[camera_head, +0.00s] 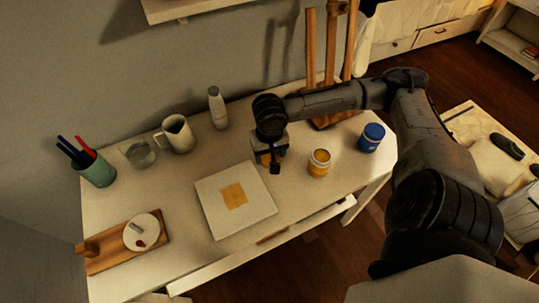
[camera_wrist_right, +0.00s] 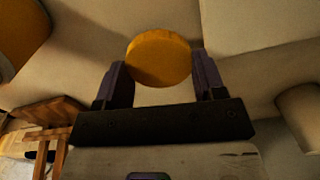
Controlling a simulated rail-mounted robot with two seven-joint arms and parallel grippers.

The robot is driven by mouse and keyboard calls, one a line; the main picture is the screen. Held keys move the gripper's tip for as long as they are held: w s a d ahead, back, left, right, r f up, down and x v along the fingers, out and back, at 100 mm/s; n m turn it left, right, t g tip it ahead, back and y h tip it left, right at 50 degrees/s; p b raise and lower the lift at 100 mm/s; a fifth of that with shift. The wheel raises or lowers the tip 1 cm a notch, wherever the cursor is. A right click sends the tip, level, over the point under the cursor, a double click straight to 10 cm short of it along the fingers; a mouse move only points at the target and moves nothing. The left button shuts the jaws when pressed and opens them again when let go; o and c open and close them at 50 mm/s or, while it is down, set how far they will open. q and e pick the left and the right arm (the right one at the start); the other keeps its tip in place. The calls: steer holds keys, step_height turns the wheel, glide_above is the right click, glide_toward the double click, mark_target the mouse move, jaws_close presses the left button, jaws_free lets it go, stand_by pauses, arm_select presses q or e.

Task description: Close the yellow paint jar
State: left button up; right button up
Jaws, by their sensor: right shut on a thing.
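The yellow paint jar (camera_head: 319,163) stands upright and open on the white table, with yellow paint showing at its top. My right gripper (camera_head: 271,162) is just left of the jar, above the table, and shut on a round yellow lid. In the right wrist view the lid (camera_wrist_right: 160,58) sits between the two fingers of the gripper (camera_wrist_right: 161,82). The lid is apart from the jar and mostly hidden by the gripper in the head view. My left gripper is not in view.
A blue jar (camera_head: 371,137) stands right of the yellow jar. A white canvas (camera_head: 212,203) with a yellow square lies to the left. A pitcher (camera_head: 178,134), white bottle (camera_head: 217,107), glass (camera_head: 140,154), green cup (camera_head: 96,172) and wooden board (camera_head: 108,261) are farther left. An easel (camera_head: 331,50) stands behind.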

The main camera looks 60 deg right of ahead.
steer(key=s+a+r+p, duration=0.3)
steer(key=s+r+p, duration=0.5)
steer(key=s, duration=0.3)
steer(key=shift+s+a, duration=0.1)
stand_by(0.4)
